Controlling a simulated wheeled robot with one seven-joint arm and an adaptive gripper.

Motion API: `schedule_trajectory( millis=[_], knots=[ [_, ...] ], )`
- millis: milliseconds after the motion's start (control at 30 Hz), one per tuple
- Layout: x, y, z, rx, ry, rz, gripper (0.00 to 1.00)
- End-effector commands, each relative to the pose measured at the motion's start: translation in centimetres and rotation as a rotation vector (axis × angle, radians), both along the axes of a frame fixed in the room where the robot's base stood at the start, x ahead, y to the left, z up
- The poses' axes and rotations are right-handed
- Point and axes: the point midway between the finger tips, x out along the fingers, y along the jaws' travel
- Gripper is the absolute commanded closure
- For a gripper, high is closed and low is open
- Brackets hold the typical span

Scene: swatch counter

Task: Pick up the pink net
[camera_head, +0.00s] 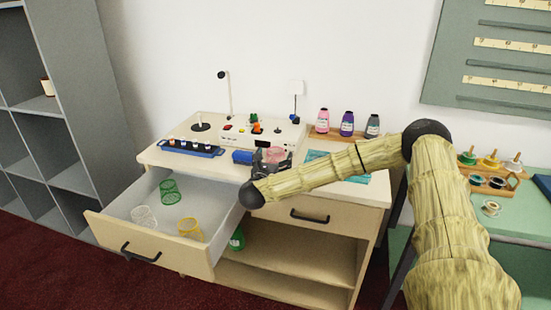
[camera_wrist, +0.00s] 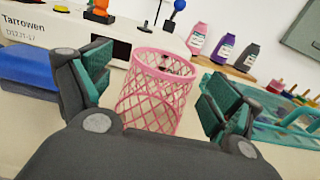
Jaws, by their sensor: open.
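The pink net (camera_wrist: 155,88) is a small open-topped mesh cylinder standing upright on the counter top. In the wrist view it stands between the two fingers of my gripper (camera_wrist: 155,95), with a visible gap on either side. My gripper is open, and its palm hides the bottom of the net. In the head view the pink net (camera_head: 274,154) shows just above my gripper (camera_head: 272,162), over the middle of the counter.
A white machine (camera_head: 263,134) stands behind the net. A blue roll (camera_head: 242,157) lies to the left, and a teal tray (camera_wrist: 285,118) is to the right. The open drawer (camera_head: 128,232) holds green, white and yellow nets. Several bottles (camera_head: 347,124) stand at the back.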

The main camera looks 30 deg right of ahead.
Motion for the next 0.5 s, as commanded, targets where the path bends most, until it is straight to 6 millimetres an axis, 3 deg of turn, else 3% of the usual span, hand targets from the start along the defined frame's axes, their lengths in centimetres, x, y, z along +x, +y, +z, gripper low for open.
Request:
schedule_trajectory(
  millis=[133, 433, 500],
  knots=[
    [0.84, -1.00, 0.03, -0.001, 0.001, 0.000, 0.09],
    [1.04, -1.22, -0.05, 0.000, 0.000, 0.001, 0.09],
    [1.04, -1.22, -0.05, 0.000, 0.000, 0.001, 0.21]
  ],
)
